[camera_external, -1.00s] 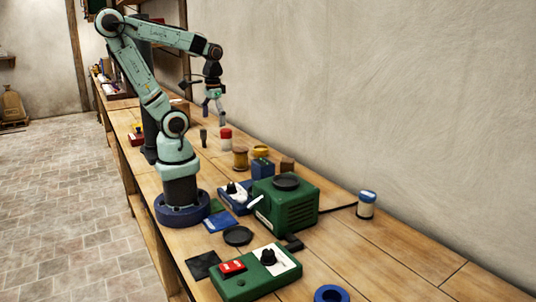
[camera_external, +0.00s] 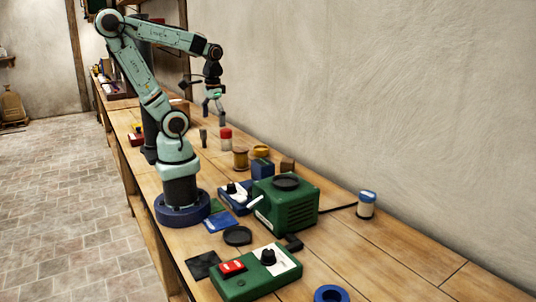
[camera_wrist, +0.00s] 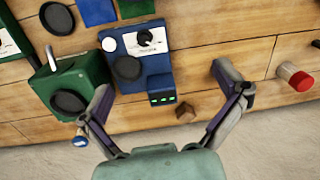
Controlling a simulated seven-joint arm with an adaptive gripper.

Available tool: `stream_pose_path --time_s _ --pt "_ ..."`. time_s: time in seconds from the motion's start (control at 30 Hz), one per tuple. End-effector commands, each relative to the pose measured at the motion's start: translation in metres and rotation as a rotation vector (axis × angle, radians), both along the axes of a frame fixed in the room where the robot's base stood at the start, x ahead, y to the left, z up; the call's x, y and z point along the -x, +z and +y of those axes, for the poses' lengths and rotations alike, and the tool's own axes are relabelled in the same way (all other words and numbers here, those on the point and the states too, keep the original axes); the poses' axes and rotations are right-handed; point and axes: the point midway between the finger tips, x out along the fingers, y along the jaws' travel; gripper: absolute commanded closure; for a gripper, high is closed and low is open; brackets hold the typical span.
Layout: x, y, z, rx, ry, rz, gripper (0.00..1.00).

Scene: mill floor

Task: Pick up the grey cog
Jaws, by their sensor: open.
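No toothed grey cog can be made out for certain. Dark round discs are in view: one lies flat on the bench (camera_external: 237,236), another is on top of the green machine (camera_external: 286,181). The wrist view shows these dark discs at the upper left (camera_wrist: 57,18) and on the green machine (camera_wrist: 68,103), with one more against the blue unit (camera_wrist: 127,68). My gripper (camera_external: 214,112) is open and empty, above the far part of the bench. In the wrist view its spread fingers (camera_wrist: 163,80) frame the blue unit's right part and bare wood.
A red-and-white cylinder (camera_external: 225,138), spools (camera_external: 240,157), a blue block (camera_external: 262,168) and a brown block (camera_external: 287,164) stand near the wall. A green control box (camera_external: 255,283) and a blue-and-white jar (camera_external: 367,203) are nearer the camera. The bench's right part is mostly clear.

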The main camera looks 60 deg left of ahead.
Motion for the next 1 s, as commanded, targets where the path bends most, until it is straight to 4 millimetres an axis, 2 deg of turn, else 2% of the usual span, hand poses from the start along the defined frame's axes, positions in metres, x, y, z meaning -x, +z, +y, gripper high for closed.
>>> stream_pose_path --time_s 0.03,0.1,0.13,0.57,0.67,0.77,0.87,0.93,1.0 --pt "0.000 0.000 0.000 0.000 0.000 0.000 0.15" --pt "0.000 0.000 0.000 0.000 0.000 0.000 0.37" --pt "0.000 0.000 0.000 0.000 0.000 0.000 0.44" --pt "0.000 0.000 0.000 0.000 -0.007 0.000 0.44" --pt "-0.001 0.000 0.000 0.001 -0.092 0.002 0.44" --pt "-0.009 0.001 0.000 -0.005 -0.323 -0.021 0.44" --pt "-0.043 0.023 -0.002 -0.048 -0.683 -0.139 0.44" --pt "-0.078 0.047 0.000 -0.109 -0.947 -0.225 0.44" --pt "-0.119 0.068 0.013 -0.191 -1.175 -0.275 0.44"
